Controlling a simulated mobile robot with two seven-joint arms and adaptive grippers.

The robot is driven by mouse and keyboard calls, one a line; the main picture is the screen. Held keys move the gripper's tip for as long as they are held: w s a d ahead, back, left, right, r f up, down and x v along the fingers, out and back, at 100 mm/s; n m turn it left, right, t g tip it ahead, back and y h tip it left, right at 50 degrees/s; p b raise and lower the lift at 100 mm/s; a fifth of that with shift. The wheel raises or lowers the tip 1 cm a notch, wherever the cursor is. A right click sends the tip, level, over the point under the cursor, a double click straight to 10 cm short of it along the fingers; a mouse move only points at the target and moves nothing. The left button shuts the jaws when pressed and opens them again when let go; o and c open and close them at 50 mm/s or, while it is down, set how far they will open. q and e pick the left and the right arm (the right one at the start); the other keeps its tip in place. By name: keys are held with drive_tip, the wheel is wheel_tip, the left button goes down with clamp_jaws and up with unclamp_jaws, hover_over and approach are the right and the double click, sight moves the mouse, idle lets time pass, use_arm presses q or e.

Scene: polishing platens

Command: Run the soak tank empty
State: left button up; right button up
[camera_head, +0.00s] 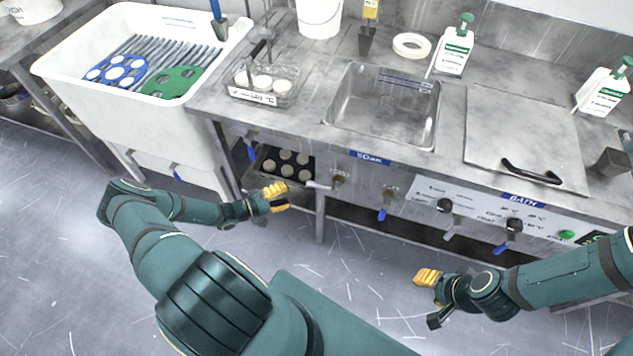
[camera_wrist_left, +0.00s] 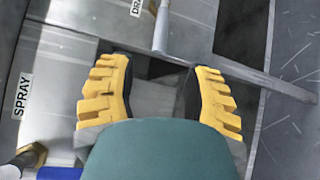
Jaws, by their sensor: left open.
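The soak tank (camera_head: 428,135) is a steel basin sunk in the bench, above a blue SOAK label (camera_head: 370,158). I cannot tell its liquid level. On the front panel below it, a grey lever (camera_head: 322,185) points left from its valve. The grey lever (camera_wrist_left: 162,30) also shows in the left wrist view, beside a partly cut-off label beginning "DRA". My left gripper (camera_head: 280,198) is open and empty, just left of and below the lever; its yellow fingers (camera_wrist_left: 160,100) are apart from it. My right gripper (camera_head: 428,297) is open and empty, in front of the bench.
A blue-handled valve (camera_head: 383,213) sits right of the grey lever. The BATH panel (camera_head: 480,212) has more knobs and valves. A lidded section (camera_head: 520,130) lies right of the tank. A white sink (camera_head: 60,75) stands left. A shelf tray (camera_head: 285,163) holds several discs under the bench.

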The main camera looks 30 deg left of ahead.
sight(320, 186)
use_arm(q)
drive_tip(key=b+x, duration=0.1)
drive_tip(key=x, duration=1.1)
drive_tip(key=shift+w+d, duration=0.2)
clamp_jaws()
